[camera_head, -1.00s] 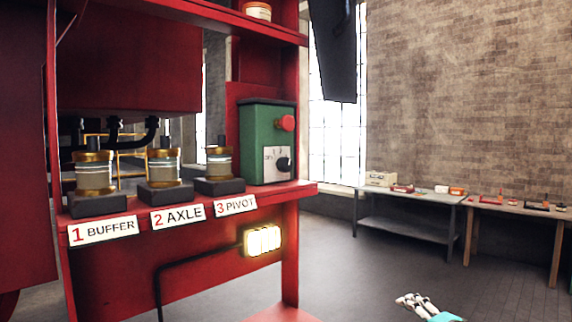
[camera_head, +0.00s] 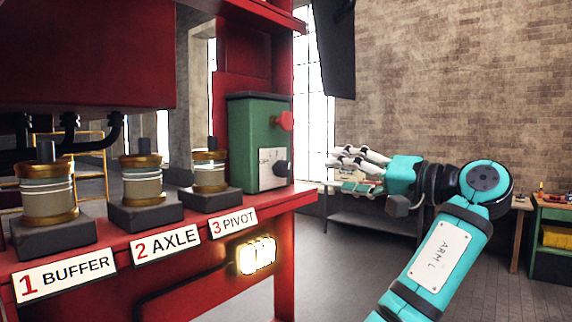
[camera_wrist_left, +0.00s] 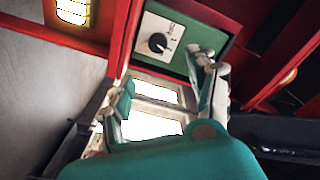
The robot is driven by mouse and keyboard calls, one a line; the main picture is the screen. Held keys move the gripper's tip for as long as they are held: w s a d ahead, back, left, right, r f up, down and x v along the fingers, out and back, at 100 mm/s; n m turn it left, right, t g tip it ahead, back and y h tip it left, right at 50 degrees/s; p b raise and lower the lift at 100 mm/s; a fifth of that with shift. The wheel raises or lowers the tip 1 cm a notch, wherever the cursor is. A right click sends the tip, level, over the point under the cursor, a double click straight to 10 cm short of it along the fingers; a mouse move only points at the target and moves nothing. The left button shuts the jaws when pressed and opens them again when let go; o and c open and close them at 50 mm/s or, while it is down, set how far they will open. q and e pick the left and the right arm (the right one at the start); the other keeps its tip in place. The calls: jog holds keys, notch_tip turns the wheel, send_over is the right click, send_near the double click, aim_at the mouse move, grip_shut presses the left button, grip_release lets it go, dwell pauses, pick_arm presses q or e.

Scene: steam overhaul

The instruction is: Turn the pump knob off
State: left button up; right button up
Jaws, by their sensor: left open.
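The pump is a green box (camera_head: 258,145) on the red stand's shelf, with a red button on its side. Its black knob (camera_head: 282,168) sits on a white dial plate, low on the face turned towards my gripper. In the left wrist view the knob (camera_wrist_left: 157,43) shows whole on the plate, above the fingers; I cannot read its setting for sure. My left gripper (camera_head: 343,160) is open and empty, its fingers pointing left at the box, a short gap right of the knob. It also shows in the left wrist view (camera_wrist_left: 168,92). My right gripper is out of view.
Three brass-and-glass oilers stand on the red shelf (camera_head: 190,222), labelled buffer, axle and pivot. A lit yellow lamp (camera_head: 256,255) hangs below the shelf edge. A dark hanging panel (camera_head: 332,50) is above my gripper. Workbenches stand further back along the brick wall.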

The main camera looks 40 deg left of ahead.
pick_arm(q)
jog(key=p, duration=0.1)
send_near(288, 169)
jog(key=a+p, duration=0.1)
jog(key=a, duration=0.2)
jog(key=w+a+p, duration=0.1)
jog(key=a, duration=0.2)
jog(key=a+p, duration=0.1)
jog(key=a, duration=0.2)
jog(key=shift+w+a+r, duration=0.1)
jog(key=shift+w+r, duration=0.05)
jog(key=shift+r, duration=0.05)
jog(key=shift+w+a+f, duration=0.1)
jog(key=shift+a, duration=0.35)
jog(key=shift+w+a+f, duration=0.1)
jog(key=shift+a, duration=0.4)
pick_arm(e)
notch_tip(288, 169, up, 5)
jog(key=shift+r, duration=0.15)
pick_arm(q)
jog(key=shift+d, duration=0.1)
jog(key=shift+c, duration=1.1)
jog(key=c, duration=0.7)
jog(key=shift+c, duration=1.3)
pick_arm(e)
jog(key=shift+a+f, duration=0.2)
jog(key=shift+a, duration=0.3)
